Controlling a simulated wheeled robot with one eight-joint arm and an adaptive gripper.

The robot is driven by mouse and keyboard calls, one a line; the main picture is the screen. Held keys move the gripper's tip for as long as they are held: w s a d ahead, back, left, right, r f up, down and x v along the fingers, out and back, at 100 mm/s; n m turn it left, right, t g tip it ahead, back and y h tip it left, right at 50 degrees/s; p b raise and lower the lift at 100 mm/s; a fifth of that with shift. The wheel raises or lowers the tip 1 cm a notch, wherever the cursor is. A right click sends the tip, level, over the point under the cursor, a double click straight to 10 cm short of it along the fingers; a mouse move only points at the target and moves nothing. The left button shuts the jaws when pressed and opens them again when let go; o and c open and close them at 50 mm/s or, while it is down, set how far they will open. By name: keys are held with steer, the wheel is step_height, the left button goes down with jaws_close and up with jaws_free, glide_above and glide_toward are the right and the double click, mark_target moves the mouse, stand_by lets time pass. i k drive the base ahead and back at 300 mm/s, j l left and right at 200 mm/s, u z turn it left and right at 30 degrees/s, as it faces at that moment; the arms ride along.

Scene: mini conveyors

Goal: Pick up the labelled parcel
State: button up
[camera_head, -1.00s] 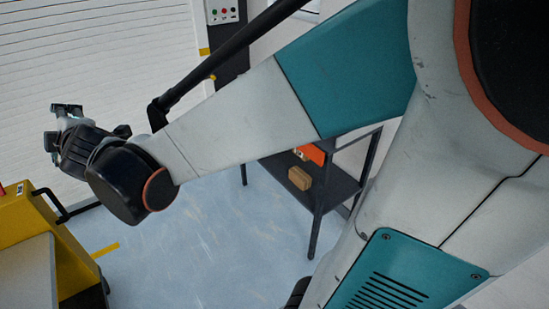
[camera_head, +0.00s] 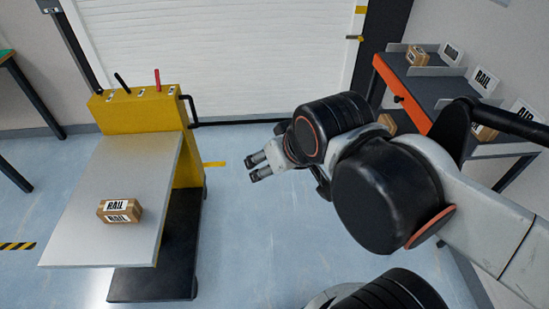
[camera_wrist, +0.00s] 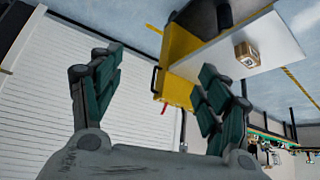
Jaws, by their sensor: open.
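The labelled parcel (camera_head: 119,212) is a small brown box with white RAIL labels. It lies on the grey top of the yellow cart (camera_head: 146,110), at the left of the head view. In the wrist view the parcel (camera_wrist: 247,54) also shows on the cart top, beyond the fingers. My gripper (camera_head: 260,168) is open and empty, in the air to the right of the cart. Its two fingers stand wide apart in the wrist view (camera_wrist: 158,95). Nothing is between them, and the parcel is well out of reach.
A dark shelf unit with an orange edge (camera_head: 401,95) stands at the right. It holds more brown parcels (camera_head: 416,56) and signs, one reading RAIL (camera_head: 483,81). A white roller shutter (camera_head: 240,60) closes the back. Floor between cart and shelf is clear.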

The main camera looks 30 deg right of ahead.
mark_target(483, 133)
steer(key=z, duration=2.3)
